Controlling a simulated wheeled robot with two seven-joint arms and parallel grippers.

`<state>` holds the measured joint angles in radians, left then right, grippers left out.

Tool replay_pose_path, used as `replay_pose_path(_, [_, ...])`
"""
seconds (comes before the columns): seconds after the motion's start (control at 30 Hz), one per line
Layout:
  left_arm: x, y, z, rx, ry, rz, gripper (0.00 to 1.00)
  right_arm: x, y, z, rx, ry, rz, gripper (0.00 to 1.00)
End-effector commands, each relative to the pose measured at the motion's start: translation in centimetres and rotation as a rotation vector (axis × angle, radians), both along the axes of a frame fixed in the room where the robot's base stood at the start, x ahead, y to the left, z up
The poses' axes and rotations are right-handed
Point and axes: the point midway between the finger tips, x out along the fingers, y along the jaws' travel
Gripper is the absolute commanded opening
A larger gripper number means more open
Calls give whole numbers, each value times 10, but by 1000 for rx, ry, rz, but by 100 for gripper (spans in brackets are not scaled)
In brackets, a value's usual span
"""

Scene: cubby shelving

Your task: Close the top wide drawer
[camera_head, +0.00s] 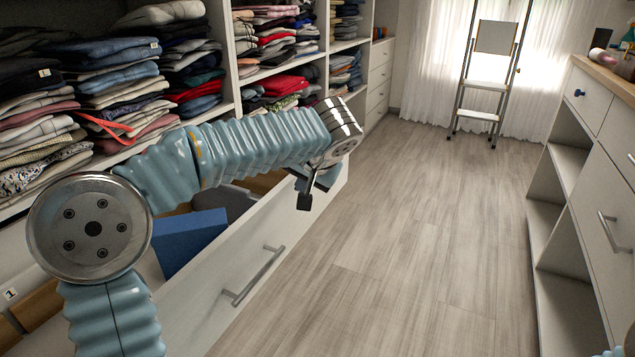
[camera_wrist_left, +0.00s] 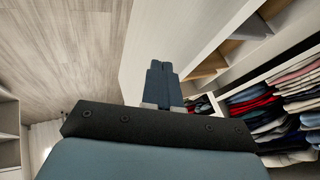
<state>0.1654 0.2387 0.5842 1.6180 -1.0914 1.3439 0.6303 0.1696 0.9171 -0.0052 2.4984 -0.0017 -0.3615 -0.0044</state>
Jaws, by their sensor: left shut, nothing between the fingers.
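The wide drawer (camera_head: 232,290) is pulled out below the left shelving, with a white front and a metal bar handle (camera_head: 256,278). A blue box (camera_head: 188,243) stands inside it. My left gripper (camera_head: 304,203) is shut and empty at the far end of the drawer front, close to its top edge; I cannot tell whether it touches. In the left wrist view the shut fingers (camera_wrist_left: 161,68) lie over the white drawer panel (camera_wrist_left: 190,40). My left arm hides part of the drawer's inside. My right gripper is not in view.
Shelves of folded clothes (camera_head: 120,75) stand above the drawer. A white cabinet (camera_head: 600,190) with shelves and a drawer lines the right side. A stepladder (camera_head: 484,85) stands at the back by the curtains. The wooden floor (camera_head: 400,220) between is clear.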

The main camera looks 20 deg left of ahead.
Motion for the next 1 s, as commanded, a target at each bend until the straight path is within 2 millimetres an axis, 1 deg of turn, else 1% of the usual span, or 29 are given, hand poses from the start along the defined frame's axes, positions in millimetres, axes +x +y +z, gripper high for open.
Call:
replay_pose_path(0.03, [0,5,0,0,1,2,0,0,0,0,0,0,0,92])
replay_pose_path(0.17, [1,12,0,0,1,0,0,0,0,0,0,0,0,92])
replay_pose_path(0.67, [1,16,0,0,0,-1,0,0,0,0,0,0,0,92])
replay_pose_path(0.77, [1,22,0,1,2,1,0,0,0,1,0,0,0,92])
replay_pose_path(0.87, [2,33,1,1,0,2,0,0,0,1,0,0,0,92])
replay_pose_path(1.0, [4,54,1,2,0,5,0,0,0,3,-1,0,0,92])
